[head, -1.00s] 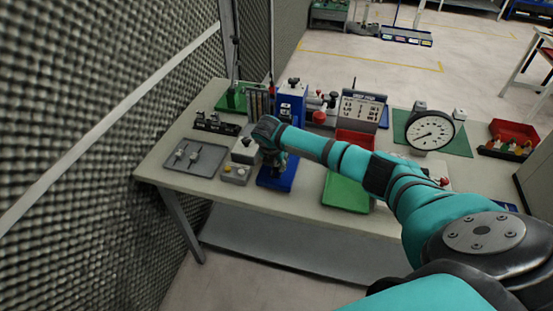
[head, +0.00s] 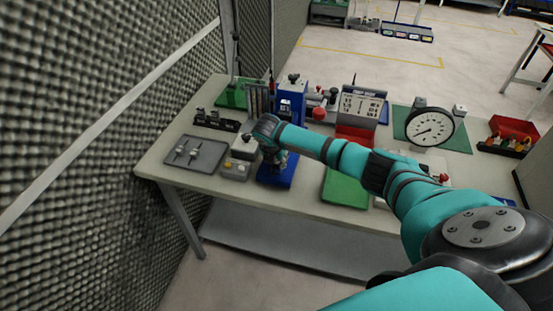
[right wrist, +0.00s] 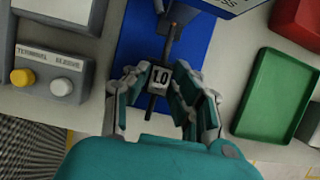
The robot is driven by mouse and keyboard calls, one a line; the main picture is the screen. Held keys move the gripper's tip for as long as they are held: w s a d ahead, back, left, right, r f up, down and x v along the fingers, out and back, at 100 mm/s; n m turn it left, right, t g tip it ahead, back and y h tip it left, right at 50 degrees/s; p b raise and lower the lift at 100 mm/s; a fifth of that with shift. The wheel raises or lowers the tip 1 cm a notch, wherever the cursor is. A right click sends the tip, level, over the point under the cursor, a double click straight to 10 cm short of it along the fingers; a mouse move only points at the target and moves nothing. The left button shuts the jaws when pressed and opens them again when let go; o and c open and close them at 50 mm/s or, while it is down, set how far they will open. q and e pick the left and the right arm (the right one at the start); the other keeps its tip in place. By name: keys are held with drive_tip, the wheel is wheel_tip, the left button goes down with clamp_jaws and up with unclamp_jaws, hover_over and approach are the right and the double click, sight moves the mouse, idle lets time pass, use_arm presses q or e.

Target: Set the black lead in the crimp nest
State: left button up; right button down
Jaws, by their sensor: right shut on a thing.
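My right gripper (head: 273,162) is over the blue base (head: 285,178) of the blue press (head: 293,100). In the right wrist view, its fingers (right wrist: 160,98) are closed in around the black lead (right wrist: 151,104), a thin dark piece with a white tag marked 1.0 (right wrist: 160,78). The lead points up the picture toward a dark upright part (right wrist: 173,38) in front of the press. The crimp nest cannot be made out clearly, and I cannot tell whether the lead touches it. My left gripper is not in view.
A grey control box (right wrist: 47,72) with yellow and white buttons stands left of the blue base. A green tray (right wrist: 275,92) is to the right. A grey tray (head: 218,148) with two light pieces lies at the table's left. A dial gauge (head: 430,127) stands farther right.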

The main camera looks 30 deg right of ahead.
drive_tip(key=shift+f, duration=0.4)
drive_tip(key=c, duration=1)
unclamp_jaws()
drive_tip(key=shift+c, duration=0.2)
drive_tip(key=v, duration=1.2)
drive_tip(key=shift+d, duration=0.1)
